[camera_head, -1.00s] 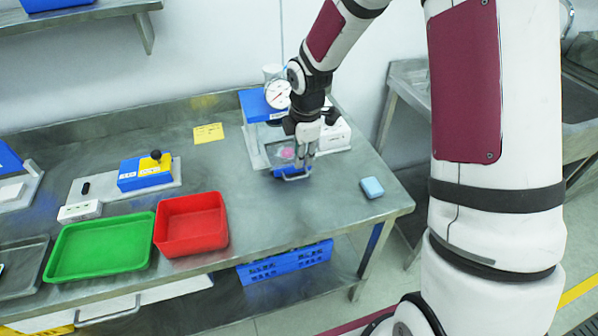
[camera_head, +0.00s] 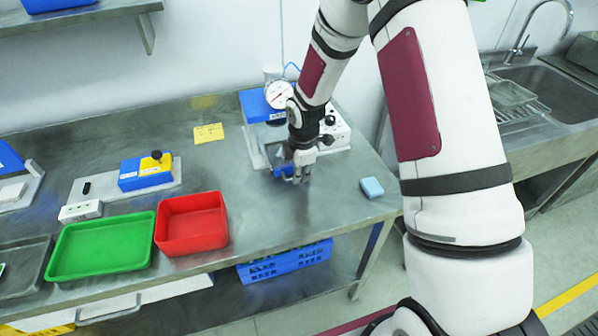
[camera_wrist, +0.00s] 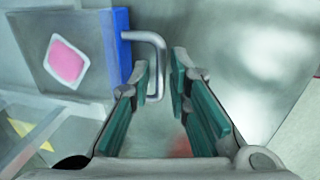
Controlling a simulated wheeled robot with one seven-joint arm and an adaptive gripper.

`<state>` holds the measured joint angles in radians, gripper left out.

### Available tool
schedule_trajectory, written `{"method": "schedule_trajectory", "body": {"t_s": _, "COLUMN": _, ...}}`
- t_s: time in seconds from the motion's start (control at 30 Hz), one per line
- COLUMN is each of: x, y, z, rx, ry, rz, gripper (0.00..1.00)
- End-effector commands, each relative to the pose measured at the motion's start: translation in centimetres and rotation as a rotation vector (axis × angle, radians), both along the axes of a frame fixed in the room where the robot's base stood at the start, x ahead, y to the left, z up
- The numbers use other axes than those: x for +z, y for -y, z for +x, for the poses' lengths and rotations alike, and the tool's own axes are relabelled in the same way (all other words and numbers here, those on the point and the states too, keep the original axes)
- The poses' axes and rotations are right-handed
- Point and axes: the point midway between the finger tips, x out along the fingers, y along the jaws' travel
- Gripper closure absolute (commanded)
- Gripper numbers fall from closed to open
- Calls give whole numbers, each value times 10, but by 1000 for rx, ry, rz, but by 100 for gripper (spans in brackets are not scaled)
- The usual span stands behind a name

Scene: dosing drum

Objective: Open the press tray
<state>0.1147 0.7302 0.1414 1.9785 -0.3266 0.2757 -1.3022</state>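The press (camera_head: 255,107) has a blue top and a round dial gauge (camera_head: 279,95) and stands at the back right of the table. Its grey tray (camera_wrist: 98,68) has a blue front plate (camera_wrist: 123,45) and holds a pink piece (camera_wrist: 66,62) on a white square. A U-shaped metal handle (camera_wrist: 157,50) sticks out from the blue front. My gripper (camera_wrist: 160,72) is open, with one finger on each side of the handle's bar and gaps visible. In the head view my gripper (camera_head: 300,177) is low at the press front and hides most of the tray and handle.
A light blue block (camera_head: 371,187) lies right of the press. A white box (camera_head: 337,130) stands beside the press. A red bin (camera_head: 191,224) and a green tray (camera_head: 101,245) are at the front left. The table between the red bin and the press is clear.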

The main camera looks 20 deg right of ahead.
Motion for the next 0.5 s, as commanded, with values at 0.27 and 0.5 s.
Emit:
{"method": "schedule_trajectory", "body": {"t_s": 0.27, "x": 0, "y": 0, "z": 0, "rx": 0, "ry": -1, "rz": 0, "gripper": 100}}
{"method": "schedule_trajectory", "body": {"t_s": 0.5, "x": 2, "y": 0, "z": -25, "rx": 1, "ry": -5, "rz": -1, "gripper": 100}}
